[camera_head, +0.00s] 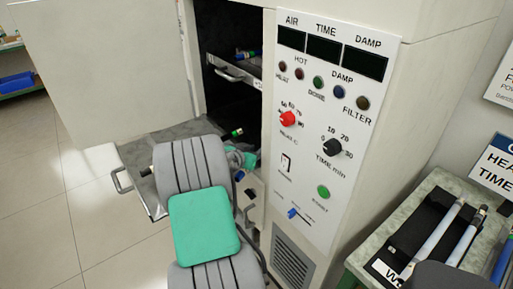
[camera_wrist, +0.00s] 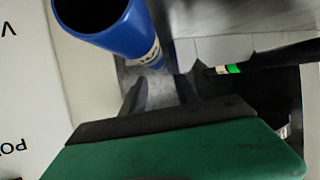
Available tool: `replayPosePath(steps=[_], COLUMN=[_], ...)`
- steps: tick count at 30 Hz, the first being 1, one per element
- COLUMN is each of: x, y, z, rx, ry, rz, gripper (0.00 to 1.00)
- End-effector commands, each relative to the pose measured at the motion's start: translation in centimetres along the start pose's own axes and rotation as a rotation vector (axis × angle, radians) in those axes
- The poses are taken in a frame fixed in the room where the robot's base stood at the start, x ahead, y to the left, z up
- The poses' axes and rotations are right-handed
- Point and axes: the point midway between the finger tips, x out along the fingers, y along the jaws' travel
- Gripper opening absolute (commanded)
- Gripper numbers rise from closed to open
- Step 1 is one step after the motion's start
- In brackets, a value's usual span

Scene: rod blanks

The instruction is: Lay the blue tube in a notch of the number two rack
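My gripper (camera_wrist: 162,80) shows in the wrist view with its two dark fingers around the banded part of a blue tube (camera_wrist: 100,22), seemingly shut on it. The tube slants up and left toward the camera. Its far part is hidden by the fingers. In the head view my arm hides most of the gripper at the cabinet front.
The cabinet door (camera_head: 105,70) stands open at the left. The control panel (camera_head: 330,120) is right of the opening. A bench (camera_head: 440,185) at the right bears a black holder (camera_head: 425,225) with a grey tube (camera_head: 438,240) and a blue-grey tube (camera_head: 468,237).

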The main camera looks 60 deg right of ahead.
Motion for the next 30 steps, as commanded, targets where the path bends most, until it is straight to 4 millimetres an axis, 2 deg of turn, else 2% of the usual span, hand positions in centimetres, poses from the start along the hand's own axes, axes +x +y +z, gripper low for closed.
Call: replayPosePath(steps=[3, 9, 13, 19, 20, 22, 23, 26, 28, 29, 30], x=[-3.4, -8.8, -11.0, -12.2, -12.6, -14.5, -15.9, -22.8, -29.1, -32.0, -36.0], y=[-0.3, -0.2, -0.2, -0.3, -0.7, -2.5, -3.6, -7.4, -9.0, -9.2, -9.1], z=[0.0, -0.3, -0.4, -0.4, -0.2, 1.1, 2.0, 6.1, 9.4, 10.8, 12.6], rx=[0.001, 0.004, 0.006, 0.003, -0.002, -0.040, -0.070, -0.233, -0.397, -0.477, -0.594], ry=[0.004, 0.009, 0.010, 0.003, -0.011, -0.081, -0.127, -0.314, -0.442, -0.490, -0.549], rz=[-0.010, -0.008, -0.005, -0.009, -0.019, -0.075, -0.114, -0.291, -0.446, -0.517, -0.615], gripper=[0.44, 0.44, 0.44, 0.44, 0.44, 0.44, 0.44, 0.44, 0.44, 0.44, 0.44])
